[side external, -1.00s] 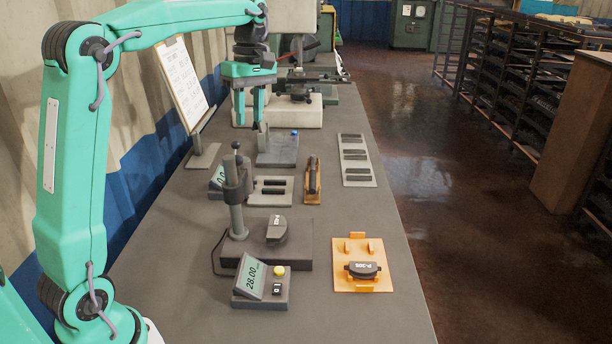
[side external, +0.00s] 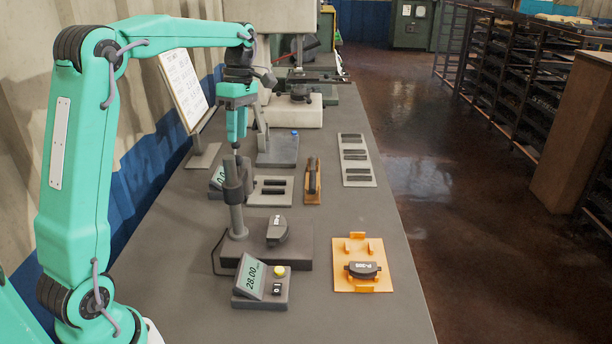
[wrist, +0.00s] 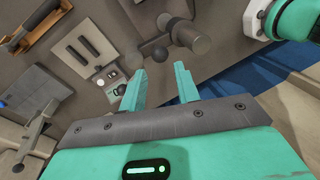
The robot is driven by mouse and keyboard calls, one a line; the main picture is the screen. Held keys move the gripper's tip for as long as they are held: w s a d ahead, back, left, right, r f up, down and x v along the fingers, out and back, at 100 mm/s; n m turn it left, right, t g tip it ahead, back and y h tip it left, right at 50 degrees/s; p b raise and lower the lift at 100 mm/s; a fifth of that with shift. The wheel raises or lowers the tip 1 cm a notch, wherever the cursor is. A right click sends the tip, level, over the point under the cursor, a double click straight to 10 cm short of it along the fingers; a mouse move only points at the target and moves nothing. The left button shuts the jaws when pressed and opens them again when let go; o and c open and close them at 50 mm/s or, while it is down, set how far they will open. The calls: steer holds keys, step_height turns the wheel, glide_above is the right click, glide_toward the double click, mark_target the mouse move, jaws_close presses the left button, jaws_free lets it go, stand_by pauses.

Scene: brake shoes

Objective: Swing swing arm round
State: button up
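A grey upright arm (side external: 261,128), which looks like the swing arm, stands on a grey base plate (side external: 277,153) with a blue knob. In the wrist view the arm (wrist: 38,120) is at the left edge, leaning over its plate (wrist: 48,90); its exact angle is hard to judge. My gripper (side external: 237,141) points down, left of this fixture, near the top of the dark gauge stand (side external: 236,190). In the wrist view my gripper's fingers (wrist: 159,88) are apart with nothing between them. A dark ball knob (wrist: 152,52) shows just beyond the fingertips.
A readout box (side external: 262,288) and an orange fixture with a brake shoe (side external: 363,270) stand in front. A slotted grey tray (side external: 271,198), an orange holder (side external: 312,188) and a pale tray (side external: 357,170) lie mid-bench. A clipboard stand (side external: 184,88) stands at left.

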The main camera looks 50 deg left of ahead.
mark_target(237, 159)
steer(key=shift+s+d+f, duration=0.15)
steer(key=shift+s+f, duration=0.1)
steer(key=shift+f, duration=1)
steer(key=shift+s+d+f, duration=0.1)
steer(key=shift+s+f, duration=0.1)
steer(key=shift+f, duration=1.1)
steer(key=shift+s+d+f, duration=0.15)
steer(key=shift+s+f, duration=0.1)
steer(key=shift+f, duration=1)
jaws_close()
